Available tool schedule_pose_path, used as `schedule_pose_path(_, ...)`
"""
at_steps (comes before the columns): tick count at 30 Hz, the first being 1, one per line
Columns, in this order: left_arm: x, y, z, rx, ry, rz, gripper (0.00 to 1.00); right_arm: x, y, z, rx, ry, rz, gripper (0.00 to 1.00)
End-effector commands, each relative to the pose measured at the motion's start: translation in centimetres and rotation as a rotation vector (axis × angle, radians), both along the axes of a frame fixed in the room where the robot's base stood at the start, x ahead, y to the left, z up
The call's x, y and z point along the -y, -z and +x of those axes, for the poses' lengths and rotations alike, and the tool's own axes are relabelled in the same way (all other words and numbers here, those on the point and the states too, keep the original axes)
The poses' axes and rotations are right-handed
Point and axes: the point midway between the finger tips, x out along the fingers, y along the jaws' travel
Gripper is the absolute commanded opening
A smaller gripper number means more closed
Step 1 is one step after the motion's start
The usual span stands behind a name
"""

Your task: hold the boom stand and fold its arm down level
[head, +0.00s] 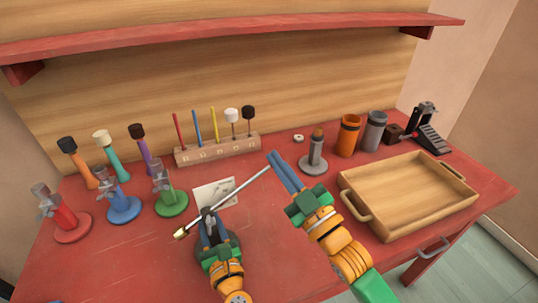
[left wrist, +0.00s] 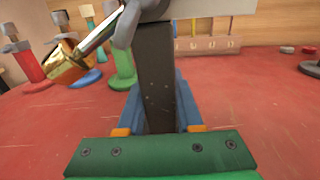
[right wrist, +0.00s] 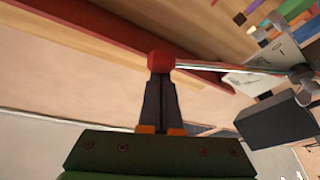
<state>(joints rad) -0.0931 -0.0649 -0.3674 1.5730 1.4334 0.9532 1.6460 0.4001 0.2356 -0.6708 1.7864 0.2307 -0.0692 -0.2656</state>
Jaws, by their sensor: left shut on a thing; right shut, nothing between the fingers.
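The arm runs from the counterweight at lower left up to the right in the head view. My left gripper (head: 211,222) is shut on the post below the arm's joint. My right gripper (head: 273,155) is shut and empty at the arm's far end. In the right wrist view the arm's red tip (right wrist: 160,61) is at these fingertips; whether they touch is unclear.
Several colored clamp stands (head: 122,207) and mallets stand at left. A wooden block (head: 218,149) with sticks is behind. A card (head: 215,193) lies under the arm. A grey-based stand (head: 313,165), two cups (head: 347,137), a pedal (head: 432,140) and a wooden tray (head: 440,223) are right.

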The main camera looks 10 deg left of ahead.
Motion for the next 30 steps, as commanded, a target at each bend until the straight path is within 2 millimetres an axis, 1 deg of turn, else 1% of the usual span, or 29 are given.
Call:
schedule_pose_path(1,0.0,0.0,0.0,0.000,0.000,0.000,0.00,0.3,0.7,0.2,-0.024,0.002,0.028,0.00)
schedule_pose_path(7,0.0,0.0,0.0,0.000,0.000,0.000,0.00,1.3,3.3,0.9,-0.112,0.002,0.160,0.00)
schedule_pose_path(12,0.0,0.0,0.0,0.000,0.000,0.000,0.00,1.9,5.3,1.3,-0.176,0.002,0.260,0.00)
schedule_pose_path(16,0.0,0.0,0.0,0.000,0.000,0.000,0.00,2.1,6.6,1.4,-0.214,0.002,0.318,0.00)
schedule_pose_path(21,0.0,0.0,0.0,0.000,0.000,0.000,0.00,2.3,7.7,1.5,-0.251,0.002,0.374,0.00)
schedule_pose_path(30,0.0,0.0,0.0,0.000,0.000,0.000,0.00,2.4,8.5,1.5,-0.273,0.001,0.410,0.00)
